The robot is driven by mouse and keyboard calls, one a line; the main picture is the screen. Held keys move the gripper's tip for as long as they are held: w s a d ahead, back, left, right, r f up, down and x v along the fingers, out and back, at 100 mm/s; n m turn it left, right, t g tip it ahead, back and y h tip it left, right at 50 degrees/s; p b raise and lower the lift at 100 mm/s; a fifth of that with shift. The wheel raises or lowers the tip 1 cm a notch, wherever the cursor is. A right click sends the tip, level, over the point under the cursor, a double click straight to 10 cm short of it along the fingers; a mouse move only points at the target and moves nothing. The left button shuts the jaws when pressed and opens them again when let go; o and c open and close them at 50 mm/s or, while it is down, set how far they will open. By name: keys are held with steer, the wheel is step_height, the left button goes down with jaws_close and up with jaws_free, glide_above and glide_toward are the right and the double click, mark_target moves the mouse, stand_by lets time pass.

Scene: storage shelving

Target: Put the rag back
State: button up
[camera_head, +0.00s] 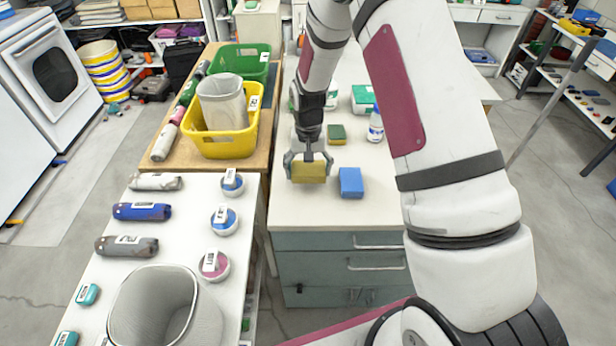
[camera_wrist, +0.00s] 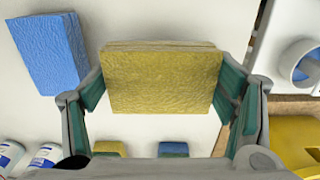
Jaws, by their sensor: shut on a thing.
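My gripper (camera_head: 308,160) is shut on a yellow, rough-textured block (camera_head: 308,173) that looks like a folded rag or sponge. In the wrist view the yellow block (camera_wrist: 162,80) sits between the two fingers (camera_wrist: 162,97), its broad face toward the camera. It is at the left part of the white counter top (camera_head: 300,212); I cannot tell whether it touches the surface. A similar blue block (camera_head: 351,182) lies just right of it, apart from the gripper, and at upper left in the wrist view (camera_wrist: 48,52).
A yellow-green sponge (camera_head: 338,133) and a white bottle (camera_head: 376,125) stand behind. A yellow crate (camera_head: 232,146) with a grey bin (camera_head: 223,103) is at left, with a green crate (camera_head: 240,63) behind. Numbered rolls (camera_head: 142,211) and round containers (camera_head: 224,220) occupy the left table.

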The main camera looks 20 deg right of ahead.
mark_target(308, 178)
steer(key=shift+w+f+p, duration=0.1)
steer(key=shift+f+p, duration=0.3)
steer(key=shift+f, duration=1.35)
steer(key=shift+f, duration=0.15)
steer(key=o, duration=1.3)
